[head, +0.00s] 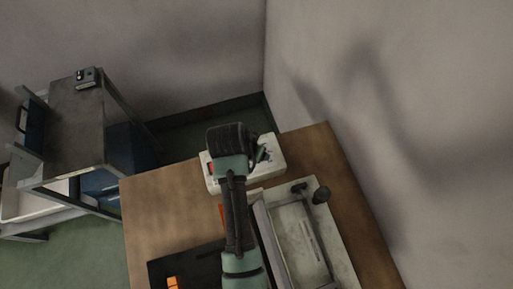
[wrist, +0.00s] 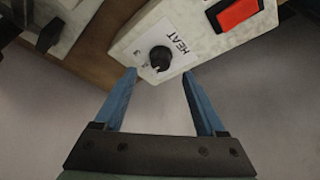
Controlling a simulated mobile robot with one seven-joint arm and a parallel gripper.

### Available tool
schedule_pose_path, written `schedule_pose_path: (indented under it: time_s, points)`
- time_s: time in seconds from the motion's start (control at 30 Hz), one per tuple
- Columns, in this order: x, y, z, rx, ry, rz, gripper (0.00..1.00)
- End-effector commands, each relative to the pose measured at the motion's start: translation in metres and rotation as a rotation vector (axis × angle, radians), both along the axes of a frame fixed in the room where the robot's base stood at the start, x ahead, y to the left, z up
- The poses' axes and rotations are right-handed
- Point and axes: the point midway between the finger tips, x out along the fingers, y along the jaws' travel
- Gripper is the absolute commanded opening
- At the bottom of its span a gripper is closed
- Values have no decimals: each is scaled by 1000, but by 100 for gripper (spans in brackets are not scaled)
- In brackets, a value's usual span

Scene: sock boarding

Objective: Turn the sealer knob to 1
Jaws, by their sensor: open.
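The sealer control box (wrist: 196,28) is a pale, worn box with a black round knob (wrist: 160,57) beside the label "HEAT" and a red rocker switch (wrist: 237,12). In the head view the box (head: 273,152) stands at the far end of the wooden table, partly covered by my arm. My gripper (wrist: 160,73) is open, with its two blue fingers apart and pointing at the knob. In the wrist view the knob appears between and just beyond the fingertips. I cannot tell whether the fingers touch anything. The knob's pointer setting is too small to read.
A pale flat machine (head: 308,243) with a dark knob-like handle (head: 321,194) lies on the wooden table (head: 160,209) right of my arm. A black tray (head: 178,265) with an orange item sits at the front. A metal cart (head: 75,125) stands left; walls close in behind and right.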

Motion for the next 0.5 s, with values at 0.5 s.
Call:
schedule_pose_path:
  time_s: [0.5]
  points:
    - [16, -8, -41, 1, -3, 1, 73]
